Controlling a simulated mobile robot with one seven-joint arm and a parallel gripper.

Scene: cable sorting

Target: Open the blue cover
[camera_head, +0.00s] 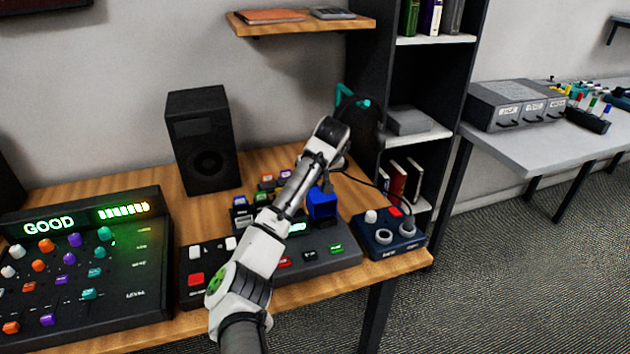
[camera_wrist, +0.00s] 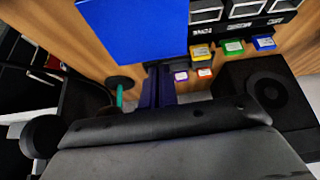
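The blue cover (camera_head: 322,204) is a box-like piece on the right part of the dark control panel (camera_head: 330,262). In the wrist view the cover (camera_wrist: 135,22) is a large flat blue face at the top. My gripper (camera_wrist: 160,84) shows there as two narrow dark fingers close together, their tips near the cover's lower edge. I cannot tell whether they touch it or hold its edge. In the head view my arm comes up from the bottom and bends down behind its own links, hiding most of my gripper and part of the panel.
A navy box (camera_head: 388,236) with knobs and a red button stands right of the panel, near the table's edge. A black speaker (camera_head: 203,140) stands behind. A lit console reading GOOD (camera_head: 85,262) is at left. Small coloured blocks (camera_wrist: 233,47) lie behind the panel.

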